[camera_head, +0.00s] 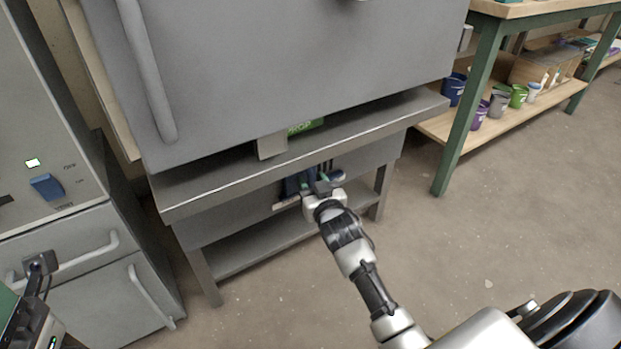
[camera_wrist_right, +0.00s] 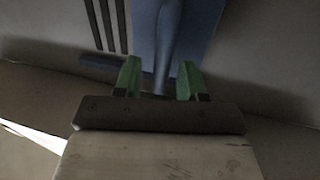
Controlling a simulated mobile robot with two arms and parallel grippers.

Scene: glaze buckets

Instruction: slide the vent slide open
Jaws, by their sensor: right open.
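The vent slide is a blue plate (camera_head: 291,186) on the grey front panel under the metal bench top. In the right wrist view the blue plate (camera_wrist_right: 195,30) has a raised upright blue bar (camera_wrist_right: 168,55). Dark vent slots (camera_head: 326,166) lie to its right in the head view, and at the left in the wrist view (camera_wrist_right: 105,22). My right gripper (camera_head: 313,177) is open in front of the plate. Its green fingertips (camera_wrist_right: 160,80) stand on either side of the bar, with gaps visible. Part of my left arm (camera_head: 35,325) shows at lower left; its jaw opening is unclear.
A grey unit with handles (camera_head: 75,255) stands at left. A green-legged table (camera_head: 467,110) with several buckets is at right. The floor (camera_head: 480,240) is clear.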

